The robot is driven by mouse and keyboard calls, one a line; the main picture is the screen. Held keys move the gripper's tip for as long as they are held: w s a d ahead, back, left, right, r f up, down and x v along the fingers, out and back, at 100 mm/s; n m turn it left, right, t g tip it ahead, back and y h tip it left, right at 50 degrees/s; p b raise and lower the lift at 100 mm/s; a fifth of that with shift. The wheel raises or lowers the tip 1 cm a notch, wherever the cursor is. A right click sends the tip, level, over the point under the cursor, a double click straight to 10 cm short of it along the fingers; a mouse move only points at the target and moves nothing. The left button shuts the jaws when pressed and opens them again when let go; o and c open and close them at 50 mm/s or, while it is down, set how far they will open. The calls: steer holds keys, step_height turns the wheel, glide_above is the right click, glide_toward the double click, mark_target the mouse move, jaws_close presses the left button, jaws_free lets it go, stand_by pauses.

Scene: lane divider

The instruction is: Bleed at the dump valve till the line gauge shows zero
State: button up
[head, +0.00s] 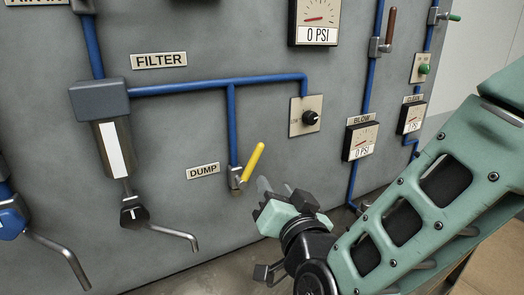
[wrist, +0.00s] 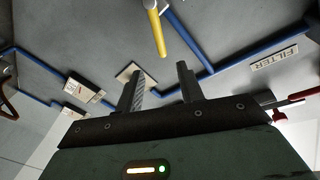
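The dump valve (head: 236,178) sits on the panel at the lower end of a blue pipe, beside the DUMP label (head: 203,171). Its yellow handle (head: 252,162) slants up and right; it also shows in the wrist view (wrist: 156,32). My gripper (head: 276,188) is just right of and below the handle in the head view. In the wrist view its two fingers (wrist: 160,72) stand apart with nothing between them, and the handle is beyond their tips. A large gauge (head: 316,18) at the top reads 0 PSI; its own name label is not visible.
A FILTER unit (head: 112,135) with a drain lever (head: 172,232) stands out at the left. A dark knob (head: 310,118) is above my gripper. The BLOW gauge (head: 360,141) and another small gauge (head: 411,118) read 0 PSI. Blue pipes run across the panel.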

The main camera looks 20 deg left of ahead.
mark_target(257, 158)
steer(key=p+x, duration=0.6)
steer(key=x, duration=0.8)
steer(key=shift+w+a, duration=0.2)
steer(key=shift+w, duration=0.15)
jaws_close()
